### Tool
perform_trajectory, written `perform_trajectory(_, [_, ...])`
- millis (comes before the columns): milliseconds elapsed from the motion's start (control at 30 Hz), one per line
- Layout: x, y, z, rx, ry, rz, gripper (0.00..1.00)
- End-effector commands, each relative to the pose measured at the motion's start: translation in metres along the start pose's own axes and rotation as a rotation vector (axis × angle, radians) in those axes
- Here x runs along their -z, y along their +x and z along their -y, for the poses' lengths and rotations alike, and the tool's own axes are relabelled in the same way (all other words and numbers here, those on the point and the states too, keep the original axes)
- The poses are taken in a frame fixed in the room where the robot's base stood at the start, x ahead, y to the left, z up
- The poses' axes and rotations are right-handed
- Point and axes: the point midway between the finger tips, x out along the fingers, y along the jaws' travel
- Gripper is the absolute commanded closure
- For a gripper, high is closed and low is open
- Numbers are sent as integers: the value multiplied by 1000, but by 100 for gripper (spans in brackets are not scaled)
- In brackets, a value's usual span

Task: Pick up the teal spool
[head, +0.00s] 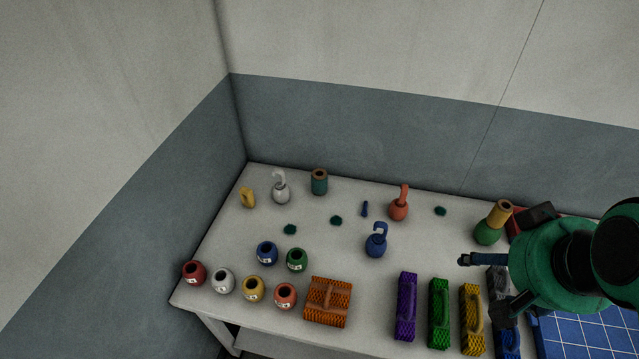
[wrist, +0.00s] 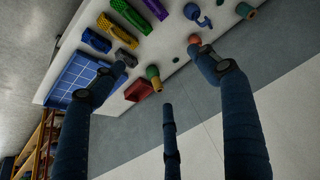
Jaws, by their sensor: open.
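The teal spool (head: 319,183) stands upright at the back of the white table, left of centre, with a brown top. In the wrist view, a teal piece with a brown end (wrist: 245,10) at the top edge looks like the same spool. My gripper (head: 480,284) is at the right side of the table, well to the right of the spool and apart from it. Its dark blue fingers are spread wide in the wrist view (wrist: 160,70), with nothing between them.
A white hooked float (head: 281,190) and yellow piece (head: 248,198) stand left of the spool. Red (head: 398,207) and blue (head: 376,243) hooked floats stand right. Numbered pots (head: 253,289) and coloured brushes (head: 405,307) line the front. A green float with yellow top (head: 488,232) is near my gripper.

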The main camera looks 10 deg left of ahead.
Motion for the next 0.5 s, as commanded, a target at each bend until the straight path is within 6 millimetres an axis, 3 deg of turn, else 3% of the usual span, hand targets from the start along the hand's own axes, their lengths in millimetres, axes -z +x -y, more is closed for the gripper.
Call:
perform_trajectory(267, [4, 0, 1, 1, -1, 1, 26])
perform_trajectory(500, [32, 7, 7, 5, -9, 8, 26])
